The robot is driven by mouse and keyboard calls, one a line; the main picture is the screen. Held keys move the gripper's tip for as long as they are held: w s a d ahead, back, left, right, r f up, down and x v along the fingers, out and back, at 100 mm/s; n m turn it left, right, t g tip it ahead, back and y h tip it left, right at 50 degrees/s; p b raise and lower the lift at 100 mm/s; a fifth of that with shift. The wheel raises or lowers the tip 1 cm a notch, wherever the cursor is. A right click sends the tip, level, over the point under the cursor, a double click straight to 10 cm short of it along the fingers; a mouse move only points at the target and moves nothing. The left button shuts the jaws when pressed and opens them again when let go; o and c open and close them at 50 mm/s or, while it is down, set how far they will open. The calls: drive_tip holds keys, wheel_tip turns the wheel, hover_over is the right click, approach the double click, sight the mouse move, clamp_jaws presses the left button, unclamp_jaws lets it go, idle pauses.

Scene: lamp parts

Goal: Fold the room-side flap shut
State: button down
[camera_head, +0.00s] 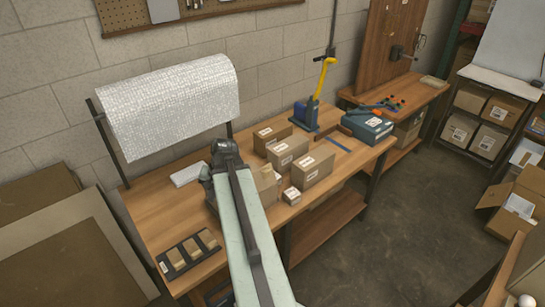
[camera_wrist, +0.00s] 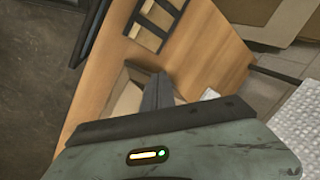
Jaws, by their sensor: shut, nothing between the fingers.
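A small open cardboard carton (camera_head: 266,185) stands on the wooden bench (camera_head: 165,215), mostly hidden behind my arm in the head view. In the wrist view the carton (camera_wrist: 126,100) shows around my gripper, with a tan panel to the left of the fingers and a narrow bit of it to their right. I cannot tell which panel is the room-side flap. My gripper (camera_wrist: 157,92) is shut and empty, its dark fingers pointing into or just over the carton. Whether they touch cardboard is unclear. In the head view the fingers are hidden behind my arm.
Several closed cartons (camera_head: 315,168) stand close to the right of the open one. A black tray with compartments (camera_head: 188,255) lies at the bench's near left. A bubble-wrap roll (camera_head: 170,105) hangs over the back left. Bare bench lies between the tray and the carton.

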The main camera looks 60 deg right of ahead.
drive_tip(key=s+d+r+m+t+h+p, duration=0.1)
drive_tip(key=s+d+r+m+p, duration=0.3)
drive_tip(key=s+d, duration=0.6)
drive_tip(key=s+d+r+m+t+h+p, duration=0.1)
drive_tip(key=s+d+r+m+h, duration=0.1)
drive_tip(key=s+d+r+m, duration=0.6)
drive_tip(key=w+d+f+n+b, duration=0.1)
drive_tip(key=w+d+f+b, duration=0.2)
drive_tip(key=w+f+b, duration=0.1)
drive_tip(key=w+d+f+n+b, duration=0.2)
drive_tip(key=f+b, duration=0.4)
drive_tip(key=f, duration=0.3)
drive_tip(key=shift+w+d, duration=0.55)
drive_tip(key=shift+w, duration=0.35)
